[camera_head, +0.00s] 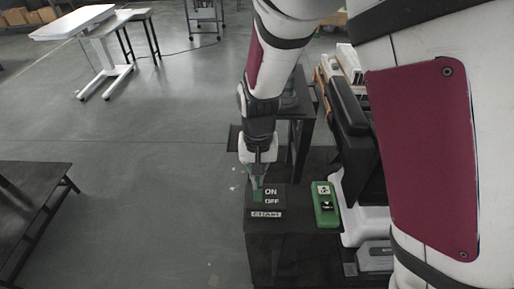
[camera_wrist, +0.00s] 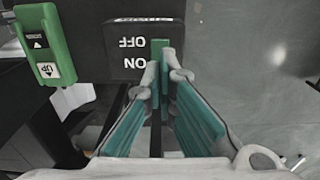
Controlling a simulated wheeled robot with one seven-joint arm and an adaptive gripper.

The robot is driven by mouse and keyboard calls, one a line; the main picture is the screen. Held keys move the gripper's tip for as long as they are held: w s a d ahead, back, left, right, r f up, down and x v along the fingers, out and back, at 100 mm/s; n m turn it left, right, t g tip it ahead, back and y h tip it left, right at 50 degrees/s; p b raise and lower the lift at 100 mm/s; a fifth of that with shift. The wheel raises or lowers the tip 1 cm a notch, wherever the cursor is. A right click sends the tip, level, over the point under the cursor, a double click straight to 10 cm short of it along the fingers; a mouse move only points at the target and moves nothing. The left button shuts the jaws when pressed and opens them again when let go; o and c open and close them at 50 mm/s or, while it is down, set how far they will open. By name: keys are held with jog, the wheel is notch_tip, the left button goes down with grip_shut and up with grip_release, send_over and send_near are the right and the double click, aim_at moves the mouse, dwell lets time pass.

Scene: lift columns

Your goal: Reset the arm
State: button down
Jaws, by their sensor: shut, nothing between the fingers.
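My gripper (camera_head: 256,182) points down at the black ON/OFF box (camera_head: 275,190) on a dark table, with its fingertips close to the box's green part. In the wrist view the fingers of my gripper (camera_wrist: 163,82) come together at the tips with nothing between them. The ON/OFF box (camera_wrist: 122,38) lies just beyond them, its lettering upside down. A green strip (camera_wrist: 159,46) on the box shows right by the fingertips. I cannot tell whether the tips touch it.
A green control box (camera_head: 325,204) sits beside the black box; in the wrist view it shows an UP arrow (camera_wrist: 47,70). The dark table (camera_head: 290,255) is under both. A white raised desk (camera_head: 73,22) stands far left, a dark low table (camera_head: 30,205) at left. Grey floor between is clear.

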jog(key=s+d+r+t, duration=0.1)
jog(key=s+d+r, duration=0.2)
jog(key=d+r, duration=0.3)
jog(key=s+d+r+t+y, duration=0.1)
jog(key=s+d+r, duration=0.2)
jog(key=r, duration=0.5)
jog(key=s+d+r+t, duration=0.1)
jog(key=s+d+r, duration=0.2)
jog(key=d+r, duration=0.35)
jog(key=s+d+r+t+h, duration=0.1)
jog(key=s+d+r+t, duration=0.1)
jog(key=s, duration=0.6)
notch_tip(320, 180, up, 2)
jog(key=shift+d+r, duration=0.25)
jog(key=shift+d, duration=0.2)
